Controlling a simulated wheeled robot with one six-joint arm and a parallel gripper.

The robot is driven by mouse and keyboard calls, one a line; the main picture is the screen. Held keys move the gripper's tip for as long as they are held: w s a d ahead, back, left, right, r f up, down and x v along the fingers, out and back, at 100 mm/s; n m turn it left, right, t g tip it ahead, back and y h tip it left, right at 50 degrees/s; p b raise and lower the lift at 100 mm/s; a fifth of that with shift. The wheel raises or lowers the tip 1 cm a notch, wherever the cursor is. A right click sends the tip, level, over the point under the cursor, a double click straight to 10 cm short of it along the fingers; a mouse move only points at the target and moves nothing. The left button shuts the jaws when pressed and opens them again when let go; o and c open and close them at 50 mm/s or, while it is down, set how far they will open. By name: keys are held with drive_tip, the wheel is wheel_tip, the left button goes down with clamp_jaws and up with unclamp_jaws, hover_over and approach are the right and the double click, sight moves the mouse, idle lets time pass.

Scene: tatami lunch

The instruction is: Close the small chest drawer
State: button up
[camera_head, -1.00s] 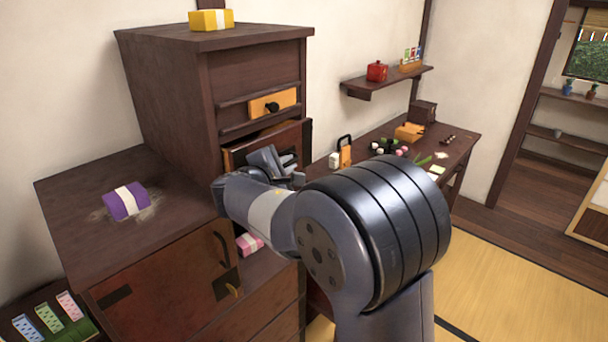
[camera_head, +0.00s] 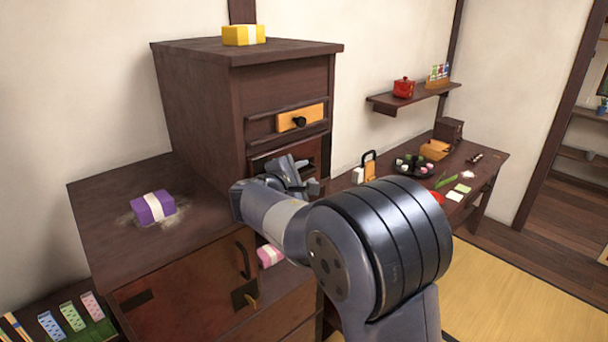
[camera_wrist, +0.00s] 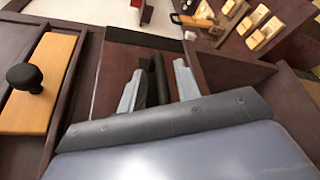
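The wooden chest (camera_head: 203,105) stands on the low cabinet. Its small upper drawer (camera_head: 291,120) has an orange front and a black knob; it also shows in the wrist view (camera_wrist: 22,107). Below it is a dark reddish-brown drawer (camera_head: 262,159), mostly hidden behind my gripper (camera_head: 296,176). In the wrist view my gripper (camera_wrist: 158,85) is in front of a dark brown panel, with its grey fingers apart. A black upright bar, perhaps a handle, shows between the fingers. Whether they touch it or the panel I cannot tell, nor how far the lower drawer stands out.
A purple bundle (camera_head: 153,208) lies on the cabinet top, and a yellow one (camera_head: 244,35) on the chest. A pink bundle (camera_head: 270,256) sits in a low recess. A table (camera_head: 487,166) with food stands right, under a wall shelf (camera_head: 411,98). Tatami floor (camera_head: 505,285) is open at right front.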

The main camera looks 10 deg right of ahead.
drive_tip(key=b+v, duration=0.2)
drive_tip(key=v, duration=0.9)
drive_tip(key=shift+b, duration=0.4)
drive_tip(key=shift+w+d, duration=0.1)
drive_tip(key=p+x, duration=0.1)
drive_tip(key=x, duration=0.4)
drive_tip(key=p+x, duration=0.1)
drive_tip(key=x, duration=0.4)
drive_tip(key=shift+d+f+p, duration=0.15)
drive_tip(key=shift+d+p, duration=0.25)
drive_tip(key=shift+d, duration=0.1)
drive_tip(key=shift+s+d, duration=0.15)
drive_tip(key=shift+s, duration=0.1)
